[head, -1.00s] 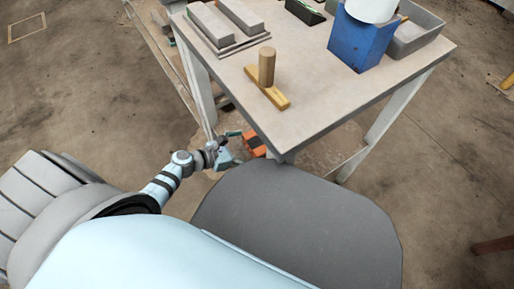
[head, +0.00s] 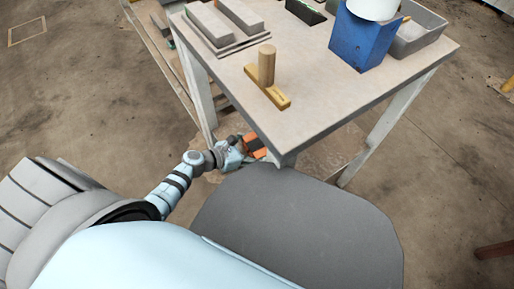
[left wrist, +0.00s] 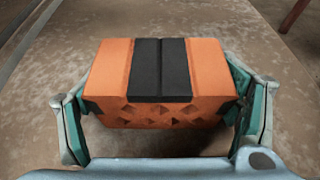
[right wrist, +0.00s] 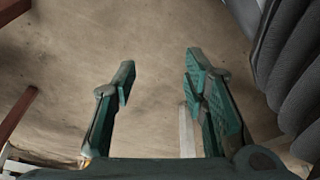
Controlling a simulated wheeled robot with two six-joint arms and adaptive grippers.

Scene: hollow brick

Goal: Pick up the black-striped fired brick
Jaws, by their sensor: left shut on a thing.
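The black-striped fired brick (left wrist: 113,75) is orange with a black band across its top and a row of hollows in the face toward the camera. In the left wrist view it sits between the two fingers of my left gripper (left wrist: 162,112), which is shut on its two ends. In the head view the brick (head: 254,145) shows small and orange beside the table's near corner, partly hidden by my left gripper (head: 238,151). My right gripper (right wrist: 158,88) is open and empty in the right wrist view, with bare floor beyond it.
The table (head: 330,100) stands just beyond my left gripper, its near corner and leg close to the brick. On it are a wooden float (head: 267,75), a blue container (head: 358,40), a grey tray (head: 420,35) and grey slabs (head: 209,22). Open floor lies left.

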